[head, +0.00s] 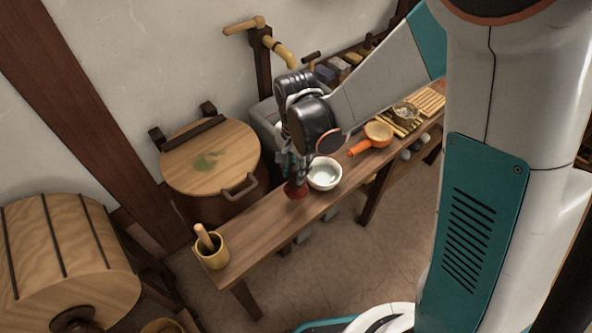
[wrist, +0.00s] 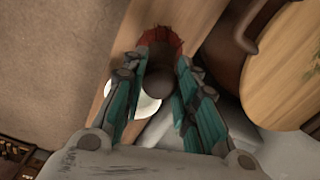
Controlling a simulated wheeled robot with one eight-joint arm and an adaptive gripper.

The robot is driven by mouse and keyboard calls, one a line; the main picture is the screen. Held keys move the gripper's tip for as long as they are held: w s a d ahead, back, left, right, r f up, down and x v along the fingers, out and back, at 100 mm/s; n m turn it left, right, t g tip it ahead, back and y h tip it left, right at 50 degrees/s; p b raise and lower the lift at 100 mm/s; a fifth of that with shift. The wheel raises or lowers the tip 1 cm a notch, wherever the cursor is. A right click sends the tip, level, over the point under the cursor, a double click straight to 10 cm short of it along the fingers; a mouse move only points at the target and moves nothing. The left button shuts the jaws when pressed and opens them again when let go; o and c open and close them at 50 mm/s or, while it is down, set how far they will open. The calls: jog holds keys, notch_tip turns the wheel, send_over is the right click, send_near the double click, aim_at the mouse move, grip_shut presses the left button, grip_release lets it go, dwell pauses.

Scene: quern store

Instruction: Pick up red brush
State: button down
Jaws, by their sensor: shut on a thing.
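The red brush (head: 296,189) is at the wooden bench, just left of a white bowl. Its red bristles point down, at or close to the bench top; I cannot tell if they touch it. In the wrist view the red bristles (wrist: 160,38) show past a dark round handle end between my fingers. My gripper (head: 292,168) is above the bristles and shut on the brush. In the wrist view my gripper's teal fingers (wrist: 158,72) stand on both sides of the handle. Most of the handle is hidden in the head view.
The white bowl (head: 324,174) stands close beside my gripper. An orange pan (head: 378,134) is farther right on the bench (head: 262,222). A yellow mortar with a pestle (head: 211,247) stands at the near left end. A round-lidded barrel (head: 210,158) is behind. The bench between mortar and brush is clear.

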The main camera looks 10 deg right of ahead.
notch_tip(320, 180, up, 14)
jog(key=p, duration=0.9)
jog(key=shift+r, duration=0.2)
